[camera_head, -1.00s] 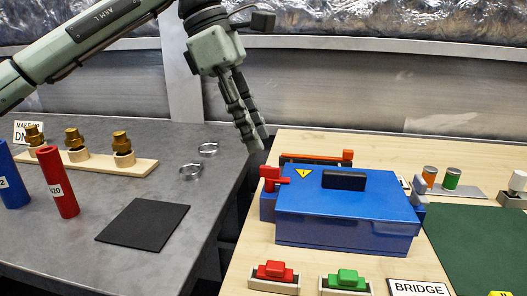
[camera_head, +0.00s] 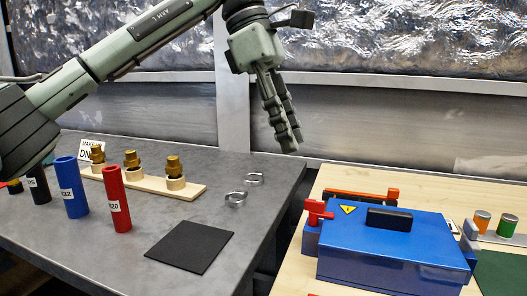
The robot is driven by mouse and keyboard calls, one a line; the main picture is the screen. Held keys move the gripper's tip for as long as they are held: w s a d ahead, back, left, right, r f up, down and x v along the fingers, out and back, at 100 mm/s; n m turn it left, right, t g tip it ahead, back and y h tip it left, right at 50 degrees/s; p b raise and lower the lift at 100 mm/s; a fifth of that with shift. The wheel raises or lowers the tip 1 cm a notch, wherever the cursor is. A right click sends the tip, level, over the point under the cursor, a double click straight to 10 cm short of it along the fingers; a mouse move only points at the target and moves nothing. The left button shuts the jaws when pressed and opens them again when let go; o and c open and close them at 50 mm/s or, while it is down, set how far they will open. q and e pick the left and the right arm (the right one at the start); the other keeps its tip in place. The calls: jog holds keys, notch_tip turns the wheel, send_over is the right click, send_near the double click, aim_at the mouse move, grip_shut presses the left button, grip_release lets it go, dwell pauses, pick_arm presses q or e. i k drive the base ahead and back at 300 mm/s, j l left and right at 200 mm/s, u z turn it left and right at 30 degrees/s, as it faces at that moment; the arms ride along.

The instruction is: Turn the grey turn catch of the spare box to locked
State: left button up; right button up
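The blue spare box (camera_head: 372,254) stands on the light wooden bench at the lower right, lid down. Its grey turn catch (camera_head: 469,241) is at the right end, partly side-on; I cannot tell its exact setting. A red catch (camera_head: 318,212) is at the left end. A black handle (camera_head: 389,219) and a yellow warning label (camera_head: 347,209) are on the lid. My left gripper (camera_head: 288,146) hangs fingers down, above and left of the box, touching nothing. Its fingers overlap in this view, so their opening is unclear. My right gripper is out of view.
A grey table (camera_head: 130,250) at left carries a black mat (camera_head: 189,246), metal rings (camera_head: 236,199), a red cylinder (camera_head: 115,200), a blue cylinder (camera_head: 70,188) and a wooden rack (camera_head: 150,186) with brass parts. Small cans (camera_head: 481,221) stand behind the grey catch. A gap separates the two surfaces.

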aim_at(468, 243)
jog(key=k, duration=1.4)
